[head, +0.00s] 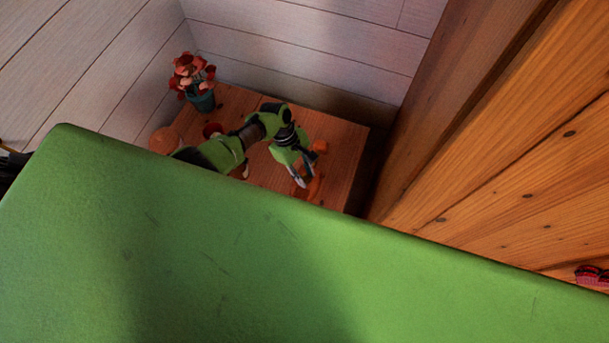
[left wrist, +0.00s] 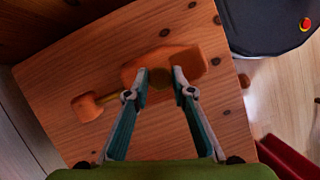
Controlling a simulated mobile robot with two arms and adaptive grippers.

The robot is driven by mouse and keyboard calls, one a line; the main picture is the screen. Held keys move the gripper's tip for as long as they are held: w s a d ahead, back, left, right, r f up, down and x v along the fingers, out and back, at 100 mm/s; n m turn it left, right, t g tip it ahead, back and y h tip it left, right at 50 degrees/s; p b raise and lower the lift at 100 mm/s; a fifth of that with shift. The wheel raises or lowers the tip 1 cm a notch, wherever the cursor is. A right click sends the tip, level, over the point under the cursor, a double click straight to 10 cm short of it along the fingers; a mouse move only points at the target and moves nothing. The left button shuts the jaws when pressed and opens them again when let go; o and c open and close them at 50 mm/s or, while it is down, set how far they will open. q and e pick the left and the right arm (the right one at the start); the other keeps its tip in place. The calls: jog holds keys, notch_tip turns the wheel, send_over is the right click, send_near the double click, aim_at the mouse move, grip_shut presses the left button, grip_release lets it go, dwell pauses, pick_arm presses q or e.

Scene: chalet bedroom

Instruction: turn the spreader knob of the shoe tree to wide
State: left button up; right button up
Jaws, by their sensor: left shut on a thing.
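The shoe tree lies on a wooden table top. In the left wrist view its large orange block (left wrist: 196,62) is just beyond my fingertips, and a smaller orange block (left wrist: 86,107) lies to the left, joined by a thin bar. An olive-brown knob (left wrist: 160,78) sits at the near side of the large block. My left gripper (left wrist: 160,82) has its two fingertips on either side of the knob, shut on it. In the head view my left gripper (head: 299,178) is over orange parts of the shoe tree (head: 320,147). The knob is hidden there.
The wooden table (head: 341,158) stands against plank walls. A potted plant (head: 201,100), a red cup (head: 212,130) and a round orange thing (head: 164,140) are at its left. A large green surface hides the foreground. A dark round thing (left wrist: 275,25) is beyond the table edge.

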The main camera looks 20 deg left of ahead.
pick_arm(q)
jog(key=m+b, duration=0.1)
jog(key=m, duration=0.1)
jog(key=m+g+b, duration=0.1)
jog(key=m+y, duration=0.1)
jog(key=m, duration=0.1)
jog(key=shift+w+d+f+m+g+b, duration=0.1)
jog(key=shift+w+m+g+b, duration=0.2)
jog(key=shift+b, duration=0.1)
jog(key=shift+m+g+y+b, duration=0.5)
jog(key=shift+m+y+b, duration=0.35)
jog(key=shift+m, duration=1.25)
jog(key=o, duration=1.1)
jog(key=shift+r, duration=0.25)
jog(key=v, duration=1.1)
jog(key=shift+w+r, duration=0.2)
jog(key=shift+r, duration=0.1)
